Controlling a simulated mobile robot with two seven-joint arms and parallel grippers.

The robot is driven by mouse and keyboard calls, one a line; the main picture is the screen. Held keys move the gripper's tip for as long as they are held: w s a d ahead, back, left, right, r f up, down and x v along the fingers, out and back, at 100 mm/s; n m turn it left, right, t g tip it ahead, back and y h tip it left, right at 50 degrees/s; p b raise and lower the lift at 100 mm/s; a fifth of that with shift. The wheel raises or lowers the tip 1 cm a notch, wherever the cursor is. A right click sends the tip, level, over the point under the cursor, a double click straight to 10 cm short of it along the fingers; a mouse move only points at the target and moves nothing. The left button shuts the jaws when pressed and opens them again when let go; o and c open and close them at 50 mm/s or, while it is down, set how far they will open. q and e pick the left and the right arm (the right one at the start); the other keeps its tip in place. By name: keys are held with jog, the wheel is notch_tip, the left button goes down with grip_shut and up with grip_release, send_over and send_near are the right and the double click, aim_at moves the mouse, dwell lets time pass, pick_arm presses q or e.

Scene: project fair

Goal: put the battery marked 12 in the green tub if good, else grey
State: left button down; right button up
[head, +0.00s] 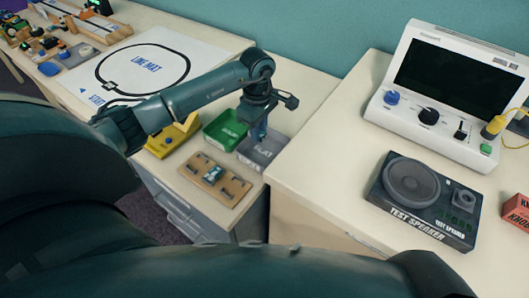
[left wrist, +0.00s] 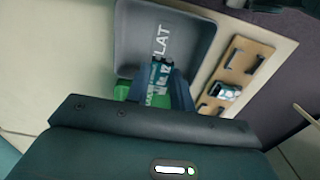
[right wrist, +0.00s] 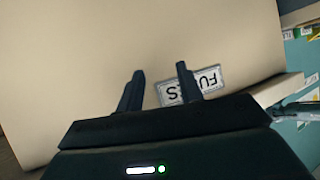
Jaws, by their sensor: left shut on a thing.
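My left gripper (head: 258,131) is shut on a small teal and dark battery (left wrist: 161,72), whose white marking is too small to read surely. It holds the battery over the grey tub (left wrist: 189,22), which bears the word FLAT and stands on the low cabinet top in the head view (head: 274,143). The green tub (head: 209,139) stands just left of the grey one and is partly hidden in the left wrist view (left wrist: 123,89). My right gripper (right wrist: 158,84) is open and empty over a pale surface; the head view does not show its fingers.
A wooden board (head: 236,188) with clips and a small blue-white piece lies in front of the tubs. A yellow device (head: 163,143) stands left. The right bench holds a test speaker (head: 390,190) and a screen unit (head: 400,112). A label plate (right wrist: 208,82) lies near my right gripper.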

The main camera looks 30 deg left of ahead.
pick_arm(q)
notch_tip(320, 180, down, 2)
jog(key=shift+f+b, duration=0.15)
jog(key=shift+b, duration=0.3)
jog(key=c, duration=1.5)
grip_release()
jog(key=o, duration=0.3)
jog(key=shift+o, duration=0.4)
